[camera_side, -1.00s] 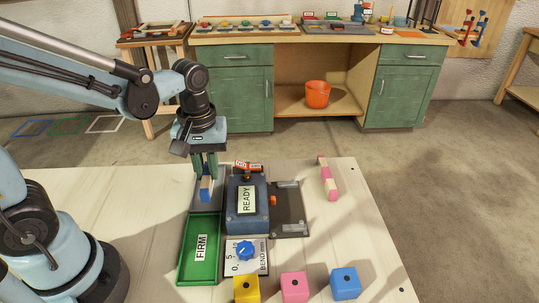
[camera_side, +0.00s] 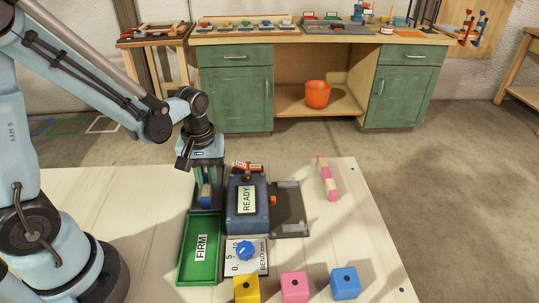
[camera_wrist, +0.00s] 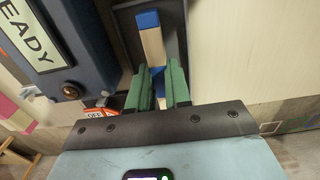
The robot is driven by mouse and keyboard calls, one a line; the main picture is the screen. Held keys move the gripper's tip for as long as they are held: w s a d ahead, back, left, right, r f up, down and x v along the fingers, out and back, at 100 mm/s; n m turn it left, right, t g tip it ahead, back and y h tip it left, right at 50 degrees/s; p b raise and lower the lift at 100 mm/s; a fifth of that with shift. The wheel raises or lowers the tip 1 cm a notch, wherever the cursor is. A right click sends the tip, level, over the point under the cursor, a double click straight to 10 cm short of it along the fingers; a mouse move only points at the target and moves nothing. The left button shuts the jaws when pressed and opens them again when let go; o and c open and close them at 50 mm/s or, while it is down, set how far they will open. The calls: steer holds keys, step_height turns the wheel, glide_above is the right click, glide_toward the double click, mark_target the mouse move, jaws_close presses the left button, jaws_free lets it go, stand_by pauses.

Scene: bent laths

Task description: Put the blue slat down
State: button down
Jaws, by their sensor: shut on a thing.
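The blue slat (camera_side: 206,199) is a pale wooden lath with blue painted parts. My gripper (camera_side: 208,182) points straight down with its green fingers shut on it. In the wrist view the slat (camera_wrist: 153,45) runs away from between the green fingers (camera_wrist: 159,88), over or in a dark grey tray (camera_wrist: 182,45). In the side view that grey tray (camera_side: 192,199) lies behind the green tray. The slat is low there; I cannot tell whether it touches the tray floor. The fingers and the gripper body hide part of it.
A green tray marked FIRM (camera_side: 199,262) lies in front. A blue box marked READY (camera_side: 247,212) stands close on the right, with a dark plate (camera_side: 290,215) beyond. A BEND dial (camera_side: 245,250), yellow, pink and blue cubes (camera_side: 345,282), and a pink slat (camera_side: 327,178) are also on the table.

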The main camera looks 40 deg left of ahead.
mark_target(207, 181)
steer(key=c, duration=1.1)
jaws_free()
steer(key=shift+f, duration=0.1)
steer(key=shift+o, duration=0.2)
step_height(207, 181, up, 13)
steer(key=s+d+m+t, duration=0.2)
steer(key=m+t, duration=0.5)
steer(key=m, duration=0.2)
steer(key=shift+s+d+f, duration=0.15)
steer(key=shift+s+d, duration=0.05)
steer(key=shift+d, duration=0.2)
